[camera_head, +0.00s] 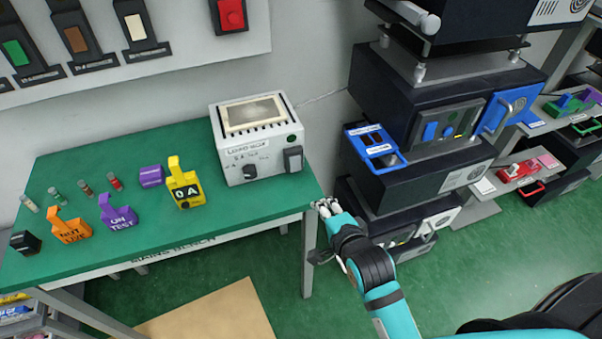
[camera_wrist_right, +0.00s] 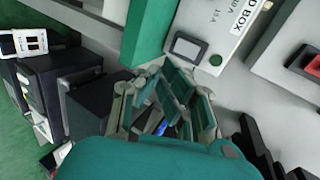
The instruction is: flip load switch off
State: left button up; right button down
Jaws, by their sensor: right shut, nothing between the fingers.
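The white load box (camera_head: 256,141) stands at the back right of the green table. In the right wrist view the switch (camera_wrist_right: 187,47) shows near the box's label, apart from my fingers. My right gripper (camera_head: 325,206) is shut and empty, just off the table's right front corner, in front of the box and to its right. It also shows in the right wrist view (camera_wrist_right: 163,88). My left gripper is out of view.
The green table (camera_head: 130,178) holds a yellow tag (camera_head: 184,187), orange and purple tags and several small cylinders. Stacked dark equipment (camera_head: 405,95) stands right of the gripper. Red, green, brown and white switches hang on the wall panel. A brown mat lies on the floor.

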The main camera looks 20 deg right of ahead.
aim_at(296, 164)
jog(key=shift+d+r, duration=0.15)
jog(key=shift+r, duration=0.65)
jog(key=shift+w, duration=0.15)
jog(key=x, duration=0.4)
jog(key=p+x, duration=0.1)
jog(key=x, duration=0.4)
jog(key=r+p+x, duration=0.1)
jog(key=x, duration=0.3)
jog(key=shift+w, duration=0.55)
